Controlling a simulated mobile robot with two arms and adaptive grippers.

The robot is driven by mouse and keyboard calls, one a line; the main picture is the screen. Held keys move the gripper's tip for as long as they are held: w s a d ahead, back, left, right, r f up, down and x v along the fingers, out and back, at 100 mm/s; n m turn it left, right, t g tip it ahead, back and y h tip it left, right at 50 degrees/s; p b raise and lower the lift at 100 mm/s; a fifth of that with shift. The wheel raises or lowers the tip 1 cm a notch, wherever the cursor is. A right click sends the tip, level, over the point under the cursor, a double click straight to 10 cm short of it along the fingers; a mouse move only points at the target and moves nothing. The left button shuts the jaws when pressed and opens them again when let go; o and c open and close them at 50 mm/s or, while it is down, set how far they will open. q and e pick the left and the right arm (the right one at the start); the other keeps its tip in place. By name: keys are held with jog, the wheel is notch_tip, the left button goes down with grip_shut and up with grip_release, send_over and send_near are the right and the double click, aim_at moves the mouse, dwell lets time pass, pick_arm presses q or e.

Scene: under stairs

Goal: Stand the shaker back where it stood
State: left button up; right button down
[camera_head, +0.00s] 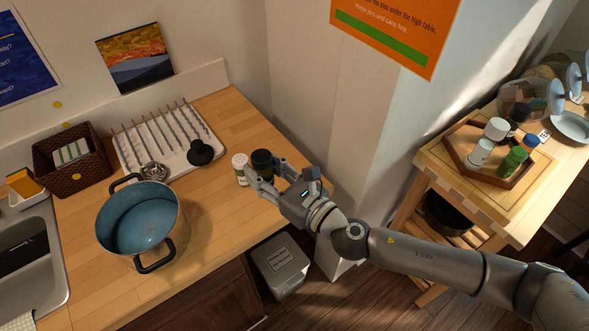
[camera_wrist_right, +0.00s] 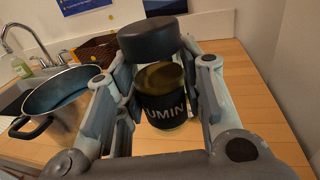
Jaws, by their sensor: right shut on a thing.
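The shaker (camera_wrist_right: 163,95) is a clear jar with yellow-brown contents, a wide black lid and a black label reading "UMIN". In the head view its dark top (camera_head: 262,161) shows between the fingers of my right gripper (camera_head: 268,178), near the right end of the wooden counter. My right gripper is shut on it, with a finger on either side in the wrist view. The shaker looks upright. Its base is partly hidden, so I cannot tell whether it touches the counter. My left gripper is out of view.
A white shaker (camera_head: 241,169) stands close left of the gripper. A blue pot (camera_head: 139,220), drying rack (camera_head: 123,147) and brown basket (camera_head: 88,178) occupy the counter (camera_head: 215,215). At right, a wooden tray (camera_head: 463,158) with several jars sits on a cart. A grey bin (camera_head: 280,265) stands below.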

jog(key=w+d+f+b, duration=0.2)
jog(key=w+f, duration=0.1)
jog(key=w+d+f+b, duration=0.2)
jog(key=w+f+b, duration=0.1)
jog(key=w, duration=0.1)
jog(key=w+d+f+b, duration=0.1)
jog(key=w+f+b, duration=0.1)
jog(key=w+f, duration=0.1)
jog(key=shift+w+d+b, duration=0.3)
jog(key=shift+w+d, duration=0.1)
jog(key=shift+w, duration=0.3)
jog(key=shift+w+d+f, duration=0.2)
jog(key=shift+w+f, duration=0.1)
jog(key=shift+f, duration=0.05)
notch_tip(320, 180, down, 2)
jog(key=shift+w+f+b, duration=0.1)
jog(key=shift+b, duration=0.4)
jog(key=shift+d+f, duration=0.1)
jog(key=shift+f, duration=0.45)
